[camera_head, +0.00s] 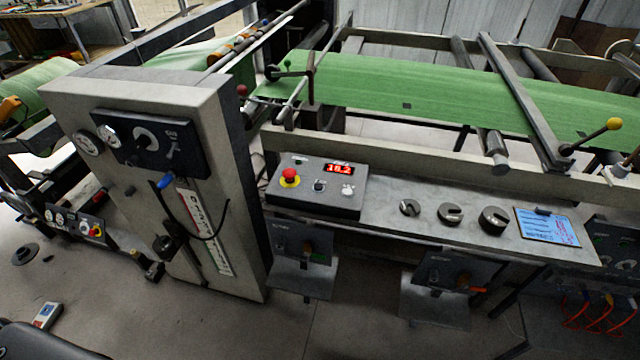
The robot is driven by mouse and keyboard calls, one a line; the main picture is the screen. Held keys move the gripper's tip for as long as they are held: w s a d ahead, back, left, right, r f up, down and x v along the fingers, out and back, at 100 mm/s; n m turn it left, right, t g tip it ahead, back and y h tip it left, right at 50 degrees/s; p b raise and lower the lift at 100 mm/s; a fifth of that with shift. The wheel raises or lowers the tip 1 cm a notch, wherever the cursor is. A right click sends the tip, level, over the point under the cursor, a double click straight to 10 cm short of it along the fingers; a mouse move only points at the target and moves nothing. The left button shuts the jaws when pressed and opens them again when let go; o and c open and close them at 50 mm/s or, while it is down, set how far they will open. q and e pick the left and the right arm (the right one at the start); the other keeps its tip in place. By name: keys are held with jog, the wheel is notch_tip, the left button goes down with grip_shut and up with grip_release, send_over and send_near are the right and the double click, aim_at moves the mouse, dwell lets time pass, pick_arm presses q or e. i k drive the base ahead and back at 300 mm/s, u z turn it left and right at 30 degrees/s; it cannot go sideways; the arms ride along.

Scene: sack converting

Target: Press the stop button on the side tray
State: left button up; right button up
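A grey side tray (385,210) runs along the front of the machine. A dark control box (322,203) sits on its left end. On the box, a red mushroom stop button (290,174) stands on a yellow ring at the left. Right of it are a small dark knob (319,186), a pale knob (348,190) and a red-lit display (339,169) that seems to read 18.2. Nothing covers the stop button. Neither of my grippers shows in the head view.
Slotted dark weights (450,214) and a clipboard with a blue sheet (547,227) lie on the tray. A tall grey cabinet (150,100) stands left of the box. Another red button (97,231) is low at left. Green web (400,95) runs behind.

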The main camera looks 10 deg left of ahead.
aim_at(289, 173)
jog(key=k, duration=1.1)
jog(key=z, duration=0.3)
jog(key=i, duration=0.55)
jog(key=z, duration=0.35)
